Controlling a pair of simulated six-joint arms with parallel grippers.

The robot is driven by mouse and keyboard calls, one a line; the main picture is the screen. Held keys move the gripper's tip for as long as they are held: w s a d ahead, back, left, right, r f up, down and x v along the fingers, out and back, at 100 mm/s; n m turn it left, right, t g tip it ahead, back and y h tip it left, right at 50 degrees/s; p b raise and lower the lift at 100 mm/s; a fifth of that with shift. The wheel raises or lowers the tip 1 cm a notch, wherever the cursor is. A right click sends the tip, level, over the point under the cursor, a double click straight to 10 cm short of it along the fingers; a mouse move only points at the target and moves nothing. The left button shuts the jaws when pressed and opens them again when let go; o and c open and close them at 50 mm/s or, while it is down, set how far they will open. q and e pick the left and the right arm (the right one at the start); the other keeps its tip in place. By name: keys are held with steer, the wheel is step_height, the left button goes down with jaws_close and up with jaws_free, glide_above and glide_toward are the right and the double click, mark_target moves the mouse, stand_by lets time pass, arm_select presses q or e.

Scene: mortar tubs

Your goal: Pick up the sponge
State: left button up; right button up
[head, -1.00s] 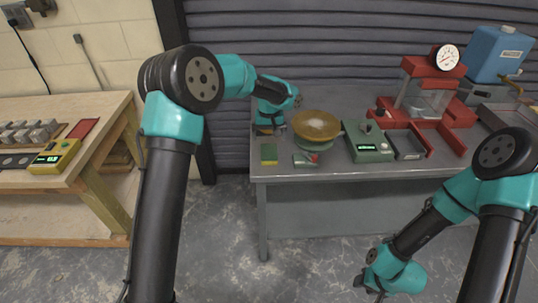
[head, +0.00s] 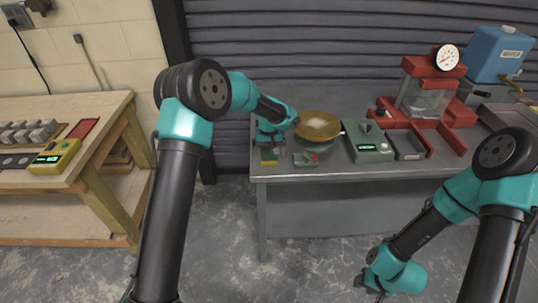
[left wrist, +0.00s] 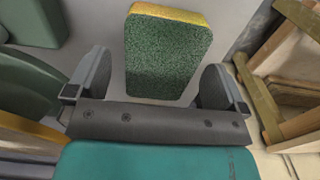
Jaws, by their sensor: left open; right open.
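The sponge (head: 269,157) lies near the left front edge of the grey metal bench (head: 400,170); it is partly hidden by my left arm in the head view. In the left wrist view the sponge (left wrist: 168,50) shows a dark green speckled face and a yellow side. My left gripper (head: 270,146) is over the sponge, coming from behind it in the picture. In the left wrist view my left gripper's two fingers (left wrist: 153,82) are spread wide, with the sponge ahead of and between them, apart from both. My right gripper (head: 374,285) hangs open and empty, low in front of the bench.
A green scale (head: 370,147) and red press frame (head: 432,90) stand further right. A wooden bench (head: 100,165) stands left.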

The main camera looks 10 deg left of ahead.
arm_select(q)
steer(key=shift+f, duration=0.65)
steer(key=shift+c, duration=0.5)
steer(key=c, duration=0.9)
